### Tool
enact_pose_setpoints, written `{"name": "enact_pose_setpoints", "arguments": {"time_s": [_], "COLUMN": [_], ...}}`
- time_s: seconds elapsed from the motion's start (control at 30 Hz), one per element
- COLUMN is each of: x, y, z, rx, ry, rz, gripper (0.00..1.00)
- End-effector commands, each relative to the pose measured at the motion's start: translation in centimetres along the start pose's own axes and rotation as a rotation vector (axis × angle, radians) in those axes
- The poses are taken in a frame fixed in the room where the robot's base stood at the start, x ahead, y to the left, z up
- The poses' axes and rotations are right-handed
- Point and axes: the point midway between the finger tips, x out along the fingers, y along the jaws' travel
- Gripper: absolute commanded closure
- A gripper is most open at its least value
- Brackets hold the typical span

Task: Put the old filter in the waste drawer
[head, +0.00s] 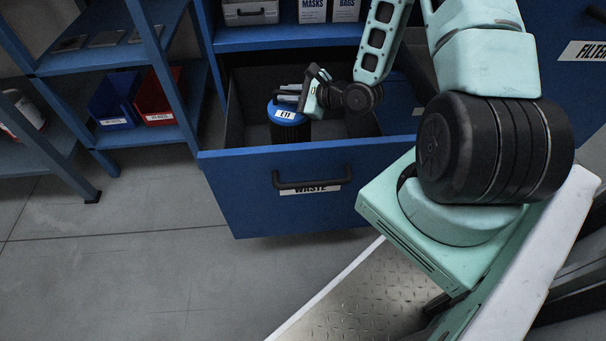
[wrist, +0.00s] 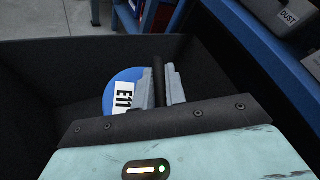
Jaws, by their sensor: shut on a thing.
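The old filter (head: 284,115) has a round blue top with a white label that reads like E11, and a dark body. It is upright inside the open blue waste drawer (head: 240,190), near the front wall. My gripper (head: 287,94) reaches into the drawer from the right and is shut on the filter's top. In the wrist view, the two grey fingers (wrist: 160,88) close on a black upright bar beside the blue filter top (wrist: 117,92). The filter's lower end is hidden, so I cannot tell whether it touches the drawer floor.
A shelf with boxes (head: 313,10) stands above the drawer's back. Blue shelving at left holds a blue bin (head: 115,103) and a red bin (head: 157,98). The floor (head: 110,270) in front at left is clear.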

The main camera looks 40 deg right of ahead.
Motion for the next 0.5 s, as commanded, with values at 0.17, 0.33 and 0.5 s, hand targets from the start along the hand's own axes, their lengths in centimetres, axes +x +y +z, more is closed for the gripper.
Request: {"name": "enact_pose_setpoints", "arguments": {"time_s": [0.17, 0.33, 0.5], "x": [0.9, 1.2, 1.9], "y": [-0.1, 0.0, 1.2], "z": [-0.6, -0.9, -2.7], "rx": [-0.006, -0.004, -0.003], "ry": [-0.008, -0.009, -0.009], "rz": [0.004, 0.006, 0.006], "gripper": [1.00, 1.00, 1.00]}}
